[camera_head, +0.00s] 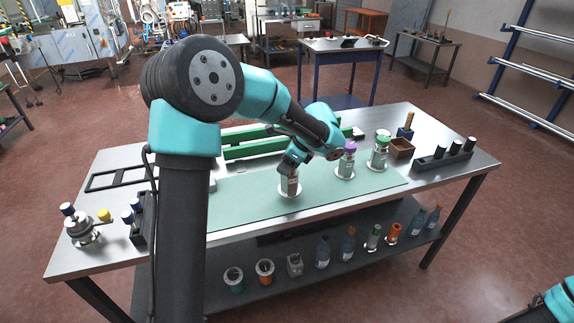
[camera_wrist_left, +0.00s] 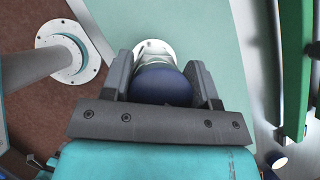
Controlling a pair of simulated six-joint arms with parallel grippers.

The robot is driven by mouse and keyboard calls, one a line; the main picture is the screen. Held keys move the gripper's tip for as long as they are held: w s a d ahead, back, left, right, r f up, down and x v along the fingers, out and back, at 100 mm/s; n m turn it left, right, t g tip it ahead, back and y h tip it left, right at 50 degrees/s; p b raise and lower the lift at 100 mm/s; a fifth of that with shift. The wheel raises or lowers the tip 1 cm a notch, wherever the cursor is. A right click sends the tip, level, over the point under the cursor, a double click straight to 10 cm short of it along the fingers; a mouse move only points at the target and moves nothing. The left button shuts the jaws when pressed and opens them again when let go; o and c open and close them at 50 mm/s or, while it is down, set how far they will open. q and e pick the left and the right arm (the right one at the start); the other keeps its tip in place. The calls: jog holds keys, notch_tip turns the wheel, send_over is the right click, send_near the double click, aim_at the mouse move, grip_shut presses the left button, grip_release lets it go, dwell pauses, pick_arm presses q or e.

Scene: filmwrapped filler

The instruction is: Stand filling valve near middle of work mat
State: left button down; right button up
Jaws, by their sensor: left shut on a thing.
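The filling valve (camera_head: 290,190) stands near the middle of the green work mat (camera_head: 240,204), its round white base on or just above the surface. My left gripper (camera_head: 289,172) comes down over it and is shut on its upper body. In the left wrist view, the valve's dark blue cap (camera_wrist_left: 163,86) sits between the two fingers of the left gripper (camera_wrist_left: 162,68), with the pale body and white base beyond it. The fingers hide part of the body. My right gripper is out of view.
A purple-capped piece (camera_head: 346,163) and a green-capped piece (camera_head: 379,154) stand on the mat's right part. A metal piece with a yellow knob (camera_head: 82,228) stands at the table's left end. A dark rack (camera_head: 444,159) is at the right. The mat's front left is clear.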

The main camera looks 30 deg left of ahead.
pick_arm(q)
jog(key=w+a, duration=0.2)
jog(key=w, duration=0.1)
jog(key=shift+w+a+f, duration=0.1)
jog(key=shift+w+f, duration=0.05)
jog(key=shift+w, duration=0.1)
jog(key=shift+f, duration=0.1)
jog(key=shift+f, duration=1.65)
jog(key=shift+f, duration=0.15)
jog(key=shift+c, duration=1.9)
grip_release()
jog(key=v, duration=1.2)
